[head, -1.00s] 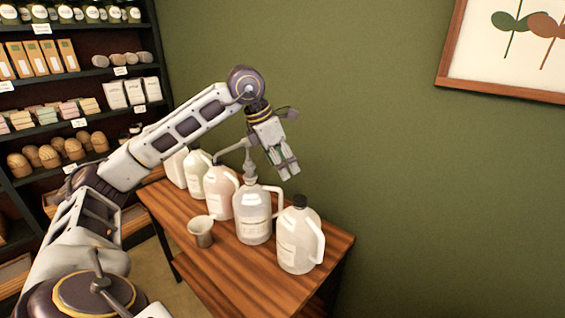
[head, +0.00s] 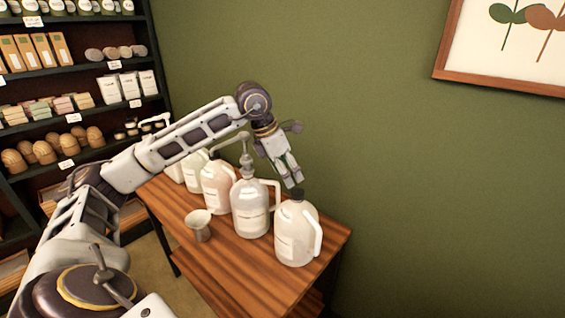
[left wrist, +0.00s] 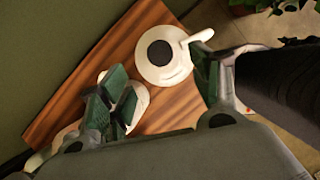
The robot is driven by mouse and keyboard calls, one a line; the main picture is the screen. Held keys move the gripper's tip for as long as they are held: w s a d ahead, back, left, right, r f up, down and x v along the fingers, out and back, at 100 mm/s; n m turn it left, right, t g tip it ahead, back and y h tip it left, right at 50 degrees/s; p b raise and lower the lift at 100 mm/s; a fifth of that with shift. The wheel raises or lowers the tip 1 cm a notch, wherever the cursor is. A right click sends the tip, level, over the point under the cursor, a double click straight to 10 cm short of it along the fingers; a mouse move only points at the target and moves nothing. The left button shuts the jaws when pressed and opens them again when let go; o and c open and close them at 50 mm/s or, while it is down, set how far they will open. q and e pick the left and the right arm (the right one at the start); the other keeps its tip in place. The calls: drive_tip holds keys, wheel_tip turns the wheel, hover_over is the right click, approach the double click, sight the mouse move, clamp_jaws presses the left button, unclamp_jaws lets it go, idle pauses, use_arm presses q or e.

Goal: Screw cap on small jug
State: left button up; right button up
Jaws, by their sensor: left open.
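The nearest jug (head: 292,240) is white with a handle on its right side and stands upright at the right end of the wooden table. A dark cap (head: 297,194) sits on its neck; whether it is screwed tight cannot be told. My left gripper (head: 291,182) is open, pointing down just above and slightly left of this cap. In the left wrist view, the black cap (left wrist: 160,53) and white jug top (left wrist: 165,74) show beyond the spread green-padded fingers, with nothing held. My right gripper is not in view.
A pump jug (head: 250,212) stands close to the left of the nearest jug. More jugs (head: 217,190) line the table behind it. A small cup (head: 199,225) stands in front. The front right of the wooden table (head: 240,262) is bare; a green wall is behind.

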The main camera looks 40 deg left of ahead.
sight(297, 192)
use_arm(q)
drive_tip(key=x, duration=0.6)
drive_tip(key=shift+w+d+f+p, duration=0.15)
drive_tip(key=shift+w+f+p, duration=0.15)
drive_tip(key=shift+f, duration=0.35)
drive_tip(key=shift+w+d+f, duration=0.1)
drive_tip(key=shift+f, duration=0.25)
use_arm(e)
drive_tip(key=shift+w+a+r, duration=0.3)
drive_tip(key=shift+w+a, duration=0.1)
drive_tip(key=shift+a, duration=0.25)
use_arm(q)
drive_tip(key=shift+c, duration=0.3)
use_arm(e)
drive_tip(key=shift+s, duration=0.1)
use_arm(q)
drive_tip(key=c, duration=1)
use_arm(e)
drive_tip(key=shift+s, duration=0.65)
use_arm(q)
drive_tip(key=shift+m, duration=0.3)
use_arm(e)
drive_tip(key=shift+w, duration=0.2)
